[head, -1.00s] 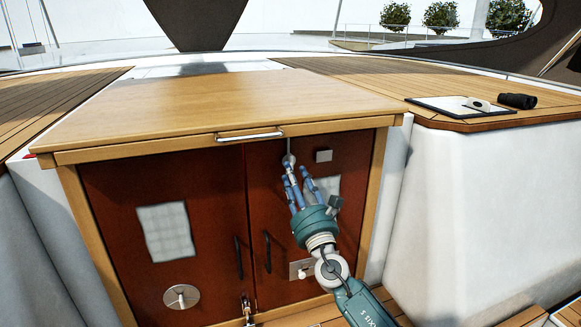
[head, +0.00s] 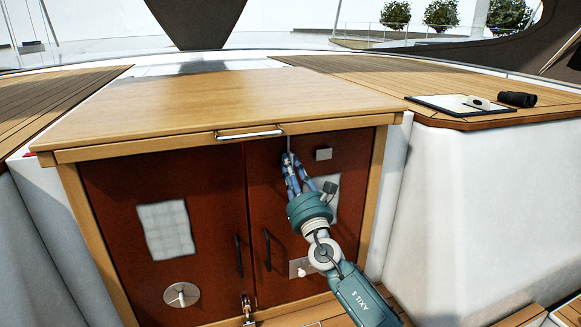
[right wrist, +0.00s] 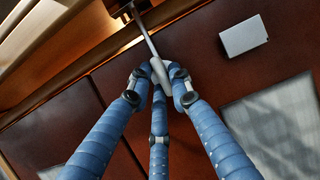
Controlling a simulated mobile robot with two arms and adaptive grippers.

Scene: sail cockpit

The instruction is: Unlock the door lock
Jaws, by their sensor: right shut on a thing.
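The door lock is a thin grey metal rod (right wrist: 146,35) with a rounded knob (right wrist: 160,72) at its lower end, high on the right red-brown door (head: 342,228). The rod's upper part runs up to the wooden frame under the hatch top. My right gripper (head: 289,164) has its blue fingers closed around the knob; in the right wrist view the fingers (right wrist: 160,80) meet on it from several sides. The fingers hide most of the knob in the head view. My left gripper is in neither view.
The left door (head: 205,215) has a dark handle (head: 238,256), a patterned panel (head: 166,230) and a round plate (head: 181,294). The right door has a dark handle (head: 267,249) and a small grey block (head: 323,154). The wooden hatch top (head: 220,100) overhangs with a metal handle (head: 249,133).

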